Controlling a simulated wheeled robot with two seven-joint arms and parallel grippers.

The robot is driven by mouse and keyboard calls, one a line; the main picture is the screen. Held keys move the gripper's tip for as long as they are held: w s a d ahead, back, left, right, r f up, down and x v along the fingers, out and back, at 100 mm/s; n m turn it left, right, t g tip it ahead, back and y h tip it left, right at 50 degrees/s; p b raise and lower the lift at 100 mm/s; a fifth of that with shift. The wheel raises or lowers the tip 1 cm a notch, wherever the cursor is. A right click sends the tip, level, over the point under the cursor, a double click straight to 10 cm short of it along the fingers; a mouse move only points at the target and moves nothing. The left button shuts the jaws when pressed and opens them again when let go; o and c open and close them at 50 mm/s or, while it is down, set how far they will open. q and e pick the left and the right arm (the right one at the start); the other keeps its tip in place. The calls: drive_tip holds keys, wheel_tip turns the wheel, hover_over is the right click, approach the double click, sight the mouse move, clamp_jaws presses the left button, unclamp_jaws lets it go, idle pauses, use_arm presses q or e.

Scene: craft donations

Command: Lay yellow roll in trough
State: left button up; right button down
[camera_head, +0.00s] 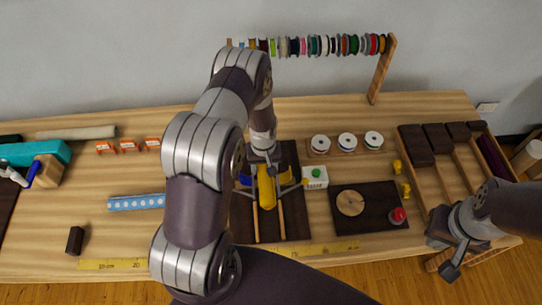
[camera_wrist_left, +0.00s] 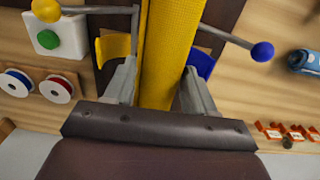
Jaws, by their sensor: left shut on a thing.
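The yellow roll (camera_head: 266,190) is between the fingers of my left gripper (camera_head: 265,176), over the dark board with two pale rails (camera_head: 283,222). In the left wrist view the yellow roll (camera_wrist_left: 168,50) runs lengthwise between the two fingers of the left gripper (camera_wrist_left: 160,88), which are shut on it. Whether the roll rests on the board cannot be told. A wooden rack with long trough-like compartments (camera_head: 437,180) stands at the right, with a purple roll (camera_head: 491,155) in its right part. My right gripper (camera_head: 447,256) is by the rack's front; its jaw opening is unclear.
Levers with a yellow knob (camera_wrist_left: 46,10) and a blue knob (camera_wrist_left: 262,51) flank the roll. A white box with a green button (camera_head: 315,177), a dark panel with a red button (camera_head: 368,222) and ribbon spools (camera_head: 347,141) stand nearby.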

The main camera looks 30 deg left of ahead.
use_arm(q)
drive_tip(key=f, duration=0.1)
drive_tip(key=f+b, duration=0.1)
drive_tip(key=b, duration=0.1)
drive_tip(key=shift+d+f, duration=0.25)
drive_tip(key=shift+f, duration=0.15)
wheel_tip(320, 180, down, 6)
drive_tip(key=b, duration=0.4)
drive_tip(key=shift+f+b, duration=0.15)
drive_tip(key=shift+b, duration=0.2)
drive_tip(key=o, duration=1.3)
wheel_tip(320, 180, up, 12)
drive_tip(key=shift+r+b, duration=0.15)
drive_tip(key=shift+b, duration=1)
drive_tip(key=shift+r, duration=0.25)
